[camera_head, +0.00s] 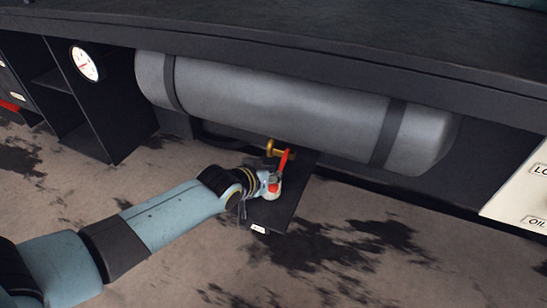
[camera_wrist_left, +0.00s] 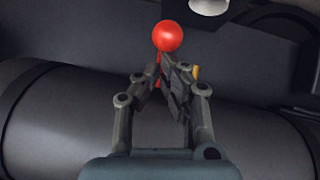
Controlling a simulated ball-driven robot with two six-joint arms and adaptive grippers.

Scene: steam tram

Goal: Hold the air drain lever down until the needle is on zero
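The air drain lever (camera_head: 284,160) is red and slopes down from a brass valve (camera_head: 275,148) beneath the grey tank. Its red ball knob (camera_wrist_left: 168,36) shows just beyond my left fingertips in the left wrist view. My left gripper (camera_head: 273,186) is at the knob end of the lever. In the wrist view the left gripper (camera_wrist_left: 172,68) has its fingertips drawn together, with the red stem showing at the left tip. I cannot tell whether they pinch it. The gauge (camera_head: 85,63) has a white dial; its needle is too small to read. My right gripper is out of view.
The grey tank (camera_head: 270,100) with dark bands hangs under a dark ledge (camera_head: 330,45), above the lever. A dark plate (camera_head: 282,205) with a small white label lies below the valve. Dark open compartments stand at left, a pale labelled panel (camera_head: 520,190) at right. The stained floor in front is clear.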

